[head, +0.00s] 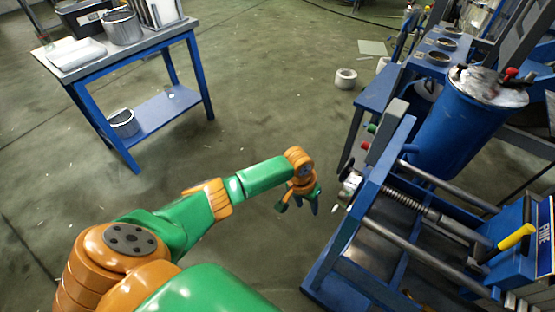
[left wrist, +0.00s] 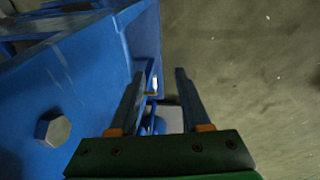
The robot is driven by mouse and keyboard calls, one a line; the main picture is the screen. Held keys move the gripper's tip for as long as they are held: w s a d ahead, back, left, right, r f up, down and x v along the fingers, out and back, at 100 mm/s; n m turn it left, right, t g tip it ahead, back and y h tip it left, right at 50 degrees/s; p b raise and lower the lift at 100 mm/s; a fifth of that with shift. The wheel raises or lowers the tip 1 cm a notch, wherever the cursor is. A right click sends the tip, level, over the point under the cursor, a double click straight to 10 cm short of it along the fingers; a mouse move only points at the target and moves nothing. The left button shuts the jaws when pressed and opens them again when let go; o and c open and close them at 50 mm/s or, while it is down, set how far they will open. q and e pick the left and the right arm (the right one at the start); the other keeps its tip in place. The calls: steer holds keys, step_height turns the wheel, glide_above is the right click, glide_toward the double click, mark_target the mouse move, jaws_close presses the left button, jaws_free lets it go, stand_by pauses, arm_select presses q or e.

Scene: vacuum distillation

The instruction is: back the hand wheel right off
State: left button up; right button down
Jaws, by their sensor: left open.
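The hand wheel (head: 349,187) appears to be the small metallic piece at the left end of a threaded spindle (head: 415,205) on the blue press frame. Its shape is too small to make out clearly. My left gripper (head: 299,203) hangs left of it, fingers spread and empty, apart from the frame. In the left wrist view my left gripper (left wrist: 159,75) is open beside a blue frame wall (left wrist: 75,80). A small pale and blue fitting shows between and beyond the fingers; I cannot tell whether it is the wheel. My right gripper is out of view.
A yellow-handled lever (head: 515,238) sits at the right of the blue frame. A blue drum (head: 455,125) stands behind it. A blue side table (head: 150,50) holds a pot and trays. A hex bolt (left wrist: 53,129) juts from the frame. The floor left of the frame is clear.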

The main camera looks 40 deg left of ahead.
arm_select(q)
steer(key=s+a+f, duration=0.2)
steer(key=s+f, duration=0.9)
steer(key=f, duration=0.4)
steer(key=shift+t+y, duration=0.3)
steer(key=shift+y, duration=0.1)
steer(key=shift+a, duration=0.1)
